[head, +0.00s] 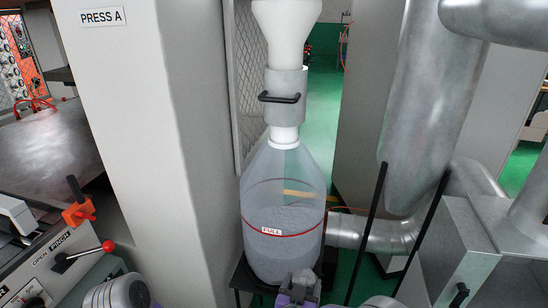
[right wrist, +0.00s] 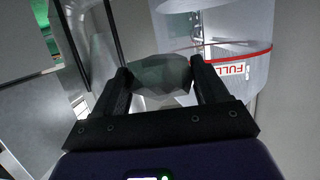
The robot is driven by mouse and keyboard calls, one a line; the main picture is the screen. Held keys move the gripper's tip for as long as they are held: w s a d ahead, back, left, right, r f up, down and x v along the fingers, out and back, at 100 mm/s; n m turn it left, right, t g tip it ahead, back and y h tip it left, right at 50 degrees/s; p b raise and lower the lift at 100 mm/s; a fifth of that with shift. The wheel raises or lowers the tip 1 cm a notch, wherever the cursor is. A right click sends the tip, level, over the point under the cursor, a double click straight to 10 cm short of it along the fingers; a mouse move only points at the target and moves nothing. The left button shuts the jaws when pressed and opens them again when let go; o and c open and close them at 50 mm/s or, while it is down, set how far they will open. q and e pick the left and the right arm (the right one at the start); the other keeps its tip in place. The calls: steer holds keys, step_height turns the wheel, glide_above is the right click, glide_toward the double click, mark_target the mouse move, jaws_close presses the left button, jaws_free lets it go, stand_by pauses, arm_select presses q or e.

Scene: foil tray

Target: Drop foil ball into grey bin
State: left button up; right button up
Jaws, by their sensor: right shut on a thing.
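The foil ball (right wrist: 162,82) is a dull grey, faceted lump in the right wrist view. My right gripper (right wrist: 160,74) is shut on it, with one black finger at each side. In the head view the right gripper (head: 298,289) is at the bottom edge, in front of the lower part of a clear container. A small grey shape there may be the ball or the fingers; I cannot tell which. My left gripper is not in view. I cannot pick out a grey bin for certain in either view.
The clear container (head: 283,207) has a red band and a FULL label; it also shows in the right wrist view (right wrist: 238,25). A grey cabinet marked PRESS A (head: 150,120) stands left. Metal ducts (head: 425,100) and a grey metal box (head: 455,262) crowd the right.

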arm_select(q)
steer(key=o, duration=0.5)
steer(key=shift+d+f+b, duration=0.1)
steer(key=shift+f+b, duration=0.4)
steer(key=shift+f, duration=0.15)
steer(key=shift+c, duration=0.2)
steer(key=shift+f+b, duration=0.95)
arm_select(e)
steer(key=w+d+f, duration=0.6)
steer(key=d+f, duration=0.6)
arm_select(q)
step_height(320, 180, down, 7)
steer(key=b, duration=0.7)
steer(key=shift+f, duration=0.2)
arm_select(e)
steer(key=s+d+f+n+y, duration=0.1)
steer(key=d+f, duration=0.4)
steer(key=f, duration=0.6)
steer(key=s+d+f+n+y, duration=0.1)
steer(key=s+d+f, duration=0.3)
steer(key=f, duration=0.7)
steer(key=shift+s+d+f+n+t+y, duration=0.2)
steer(key=shift+d+f+n+t+y, duration=0.15)
steer(key=shift+d+y, duration=0.35)
steer(key=o, duration=1.1)
